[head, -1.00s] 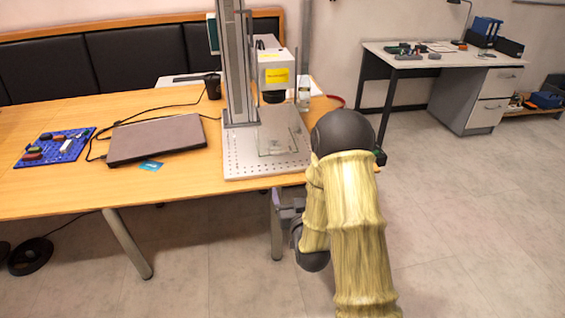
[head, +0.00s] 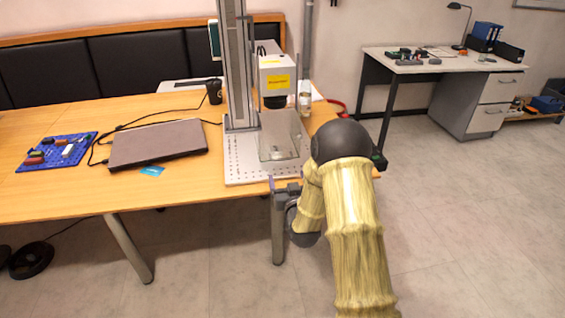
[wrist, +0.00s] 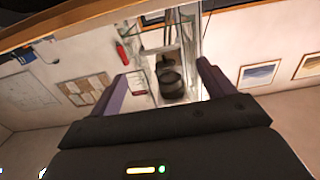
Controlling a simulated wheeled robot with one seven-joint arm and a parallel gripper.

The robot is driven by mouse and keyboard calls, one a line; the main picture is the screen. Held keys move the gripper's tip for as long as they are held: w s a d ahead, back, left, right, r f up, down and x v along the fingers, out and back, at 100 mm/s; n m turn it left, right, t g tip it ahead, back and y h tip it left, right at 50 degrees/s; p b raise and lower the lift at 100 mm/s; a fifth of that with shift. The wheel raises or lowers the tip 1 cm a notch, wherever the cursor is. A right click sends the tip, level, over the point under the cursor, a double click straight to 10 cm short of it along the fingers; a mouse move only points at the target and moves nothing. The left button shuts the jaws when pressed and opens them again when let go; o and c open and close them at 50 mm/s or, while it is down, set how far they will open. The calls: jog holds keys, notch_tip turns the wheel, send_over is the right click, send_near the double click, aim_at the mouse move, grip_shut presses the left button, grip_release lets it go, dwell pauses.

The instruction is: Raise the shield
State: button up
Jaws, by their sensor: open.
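The shield (head: 281,136) is a clear, see-through box below the white laser head (head: 277,77), over the perforated base plate (head: 240,170) of the marker. In the wrist view, clear panels that look like the shield (wrist: 191,30) show beyond the fingers, with the dark lens (wrist: 172,85) between them. My gripper (head: 286,187) is at the table's front edge, just in front of and below the shield. In the wrist view my gripper (wrist: 163,84) is open, its purple fingers wide apart and nothing gripped. Whether a finger touches the shield cannot be told.
The marker's grey column (head: 238,65) stands left of the laser head. A closed laptop (head: 157,144), a blue board (head: 57,151) and a black cup (head: 214,91) lie left on the wooden table (head: 100,195). A small bottle (head: 305,101) stands behind my arm. Floor to the right is clear.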

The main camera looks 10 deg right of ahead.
jog(key=w, duration=0.9)
jog(key=c, duration=1.1)
jog(key=p, duration=0.4)
send_near(279, 118)
jog(key=w, duration=0.5)
jog(key=shift+r, duration=0.2)
jog(key=shift+a, duration=0.1)
jog(key=o, duration=1.1)
jog(key=shift+a, duration=0.1)
jog(key=shift+f, duration=0.1)
jog(key=shift+d, duration=0.2)
